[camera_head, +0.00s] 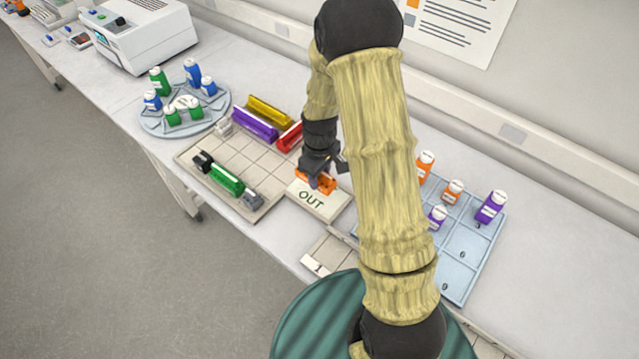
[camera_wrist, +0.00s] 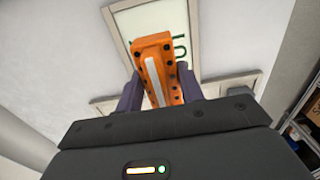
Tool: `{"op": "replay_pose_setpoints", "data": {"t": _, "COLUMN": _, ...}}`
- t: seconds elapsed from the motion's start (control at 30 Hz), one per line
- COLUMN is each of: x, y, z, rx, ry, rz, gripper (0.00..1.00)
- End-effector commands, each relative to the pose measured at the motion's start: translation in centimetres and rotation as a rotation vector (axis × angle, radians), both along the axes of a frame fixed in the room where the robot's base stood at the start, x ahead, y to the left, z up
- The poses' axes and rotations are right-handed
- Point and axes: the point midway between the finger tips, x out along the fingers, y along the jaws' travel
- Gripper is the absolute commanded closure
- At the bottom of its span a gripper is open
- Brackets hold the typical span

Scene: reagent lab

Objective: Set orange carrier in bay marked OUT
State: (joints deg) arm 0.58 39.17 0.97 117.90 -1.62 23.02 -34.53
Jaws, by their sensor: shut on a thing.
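The orange carrier (camera_head: 317,181) is held in my gripper (camera_head: 322,187) over the bay marked OUT (camera_head: 314,203). In the wrist view the orange carrier (camera_wrist: 157,68) sits between the two fingers of my gripper (camera_wrist: 159,90), a pale strip along its face. The bay's pale plate with green lettering (camera_wrist: 130,18) shows behind the carrier there, partly covered by it. I cannot tell whether the carrier touches the plate. My arm hides part of the bench to the right of the bay.
A tiled board (camera_head: 190,155) left of the bay bears green (camera_head: 226,180), purple (camera_head: 254,124), yellow (camera_head: 270,113) and red (camera_head: 290,138) carriers. A round rack with bottles (camera_head: 149,122) stands farther left. A blue gridded tray (camera_head: 462,268) with several bottles lies right of my arm.

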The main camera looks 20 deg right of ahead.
Motion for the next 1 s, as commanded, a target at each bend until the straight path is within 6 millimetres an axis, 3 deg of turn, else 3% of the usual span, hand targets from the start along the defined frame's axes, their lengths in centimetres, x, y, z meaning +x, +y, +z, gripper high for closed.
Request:
{"op": "replay_pose_setpoints", "data": {"t": 0.37, "x": 0.1, "y": -0.1, "z": -0.6, "rx": 0.000, "ry": -0.001, "rz": -0.002, "gripper": 0.88}}
{"op": "replay_pose_setpoints", "data": {"t": 0.73, "x": 0.0, "y": -0.1, "z": -4.4, "rx": 0.000, "ry": 0.000, "rz": -0.004, "gripper": 0.88}}
{"op": "replay_pose_setpoints", "data": {"t": 1.0, "x": 0.1, "y": -0.1, "z": -4.7, "rx": 0.000, "ry": -0.002, "rz": -0.002, "gripper": 0.88}}
